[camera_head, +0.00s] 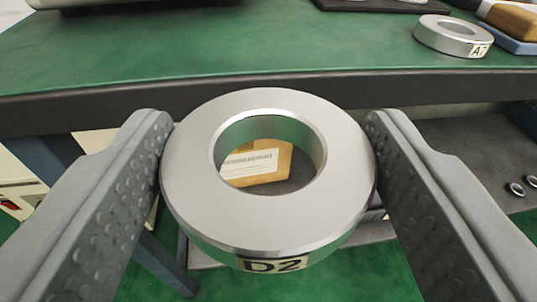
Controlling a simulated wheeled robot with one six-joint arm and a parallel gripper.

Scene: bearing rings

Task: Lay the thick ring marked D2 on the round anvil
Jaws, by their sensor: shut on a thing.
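The thick silver ring marked D2 (190,190) is in the middle of the view, held between the two fingers of my gripper (268,165). The fingers press on its left and right sides. Its D2 label faces me at the lower front, and its flat top tilts toward the camera. Through its hole I see a brown box with a white label, further below. The ring is in front of the table's near edge, over the gap before it. The round anvil is not recognisable in this view.
A green-topped bench (250,50) with a dark front edge (300,95) lies ahead. Another ring with a label starting with A (440,36) lies at its right, near a blue and wooden item (510,25). Small rings lie on a lower shelf (480,150) at right. The bench's middle is clear.

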